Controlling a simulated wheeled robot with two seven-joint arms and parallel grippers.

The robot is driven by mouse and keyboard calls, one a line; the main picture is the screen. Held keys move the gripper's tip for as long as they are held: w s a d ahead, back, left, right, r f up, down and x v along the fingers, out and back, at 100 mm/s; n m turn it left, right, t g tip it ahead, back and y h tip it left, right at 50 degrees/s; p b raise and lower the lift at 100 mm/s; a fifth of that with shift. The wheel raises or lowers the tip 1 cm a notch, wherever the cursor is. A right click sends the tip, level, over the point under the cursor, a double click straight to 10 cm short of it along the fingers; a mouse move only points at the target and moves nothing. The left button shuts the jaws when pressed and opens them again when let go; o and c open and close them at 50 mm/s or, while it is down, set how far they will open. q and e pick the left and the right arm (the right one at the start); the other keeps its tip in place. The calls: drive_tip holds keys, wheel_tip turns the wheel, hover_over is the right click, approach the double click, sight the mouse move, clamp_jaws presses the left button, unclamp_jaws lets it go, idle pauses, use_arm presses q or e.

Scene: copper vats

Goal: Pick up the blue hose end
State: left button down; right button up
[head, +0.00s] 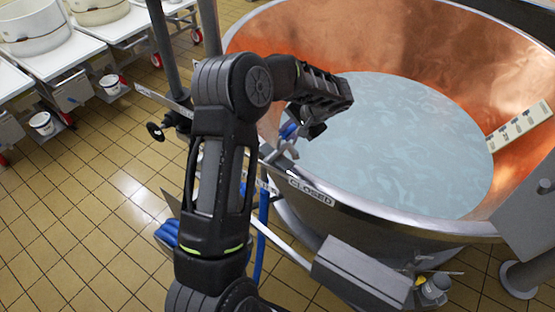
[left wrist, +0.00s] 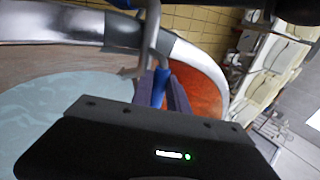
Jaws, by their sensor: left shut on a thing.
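The blue hose end (left wrist: 160,86) is between the fingers of my left gripper (left wrist: 164,92) in the left wrist view. In the head view my left gripper (head: 289,143) is at the near-left rim of the copper vat (head: 400,45), shut on the hose end, with a little blue (head: 288,130) showing beside the fingers. My arm hides part of the hose. The blue hose (head: 263,232) hangs down outside the vat, below the rim. My right gripper is not in view.
The vat holds pale liquid (head: 395,150), with a white marked scale (head: 520,126) at its right wall. A "CLOSED" label (head: 311,192) is on the rim. White tables (head: 65,52) with tubs stand at upper left. The tiled floor (head: 90,200) at left is clear.

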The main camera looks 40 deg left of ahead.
use_arm(q)
drive_tip(key=shift+w+r, duration=0.1)
drive_tip(key=shift+r, duration=0.5)
wheel_tip(320, 180, up, 9)
drive_tip(key=b, duration=0.2)
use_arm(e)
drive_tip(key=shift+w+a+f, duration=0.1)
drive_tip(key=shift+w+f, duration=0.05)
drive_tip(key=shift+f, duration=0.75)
use_arm(q)
drive_tip(key=shift+f, duration=0.15)
